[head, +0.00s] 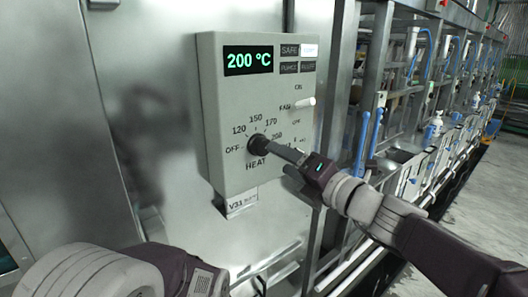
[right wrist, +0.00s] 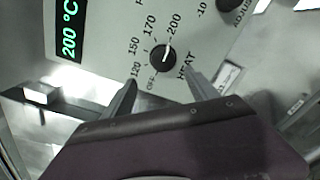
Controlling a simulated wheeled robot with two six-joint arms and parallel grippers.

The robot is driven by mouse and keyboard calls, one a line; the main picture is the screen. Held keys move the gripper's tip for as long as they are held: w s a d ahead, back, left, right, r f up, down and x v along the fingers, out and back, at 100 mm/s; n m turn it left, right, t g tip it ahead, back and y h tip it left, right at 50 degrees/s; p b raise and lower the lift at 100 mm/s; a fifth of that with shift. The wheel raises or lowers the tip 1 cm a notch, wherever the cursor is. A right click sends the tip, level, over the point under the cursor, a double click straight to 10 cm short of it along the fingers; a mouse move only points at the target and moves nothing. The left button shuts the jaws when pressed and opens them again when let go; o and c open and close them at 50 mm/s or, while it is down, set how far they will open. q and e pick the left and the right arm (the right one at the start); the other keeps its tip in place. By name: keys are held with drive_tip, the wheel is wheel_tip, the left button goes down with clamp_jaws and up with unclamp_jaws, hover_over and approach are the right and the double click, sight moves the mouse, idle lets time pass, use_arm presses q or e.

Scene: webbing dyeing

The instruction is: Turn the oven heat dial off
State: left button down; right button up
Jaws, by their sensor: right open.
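The black heat dial (head: 258,144) is on the grey control box (head: 212,115), with OFF, 120, 150, 170 and 200 marked around it. In the right wrist view the dial (right wrist: 162,57) has a white mark that seems to point toward 200. The green display (head: 248,60) reads 200 °C. My right gripper (head: 277,149) is open in front of the dial. In the right wrist view its fingers (right wrist: 161,80) are spread apart, with the dial just beyond and between the tips; I cannot tell whether they touch it. My left arm shows at the lower left, its gripper out of view.
A white lever switch (head: 305,102) marked FAN is above and right of the dial. A tag (head: 241,203) reading V31 hangs under the box. Metal panels (head: 150,100) are behind it, and a metal frame (head: 375,80) with several vats stands to the right.

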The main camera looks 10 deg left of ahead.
sight(264, 149)
drive_tip(key=x, duration=0.2)
drive_tip(key=p+x, duration=0.1)
drive_tip(key=x, duration=0.5)
drive_tip(key=shift+w+f+p, duration=0.1)
drive_tip(key=shift+w+p, duration=0.3)
drive_tip(key=shift+w, duration=0.1)
drive_tip(key=shift+w+a, duration=0.1)
drive_tip(key=shift+w, duration=0.15)
use_arm(q)
drive_tip(key=shift+w+d+r, duration=0.15)
drive_tip(key=shift+r, duration=0.3)
drive_tip(key=shift+w+d+r, duration=0.15)
drive_tip(key=shift+r, duration=0.25)
use_arm(e)
drive_tip(key=shift+f, duration=0.1)
drive_tip(key=c, duration=1.4)
use_arm(q)
drive_tip(key=shift+f, duration=0.1)
use_arm(e)
drive_tip(key=shift+o, duration=0.2)
use_arm(q)
drive_tip(key=shift+f, duration=0.1)
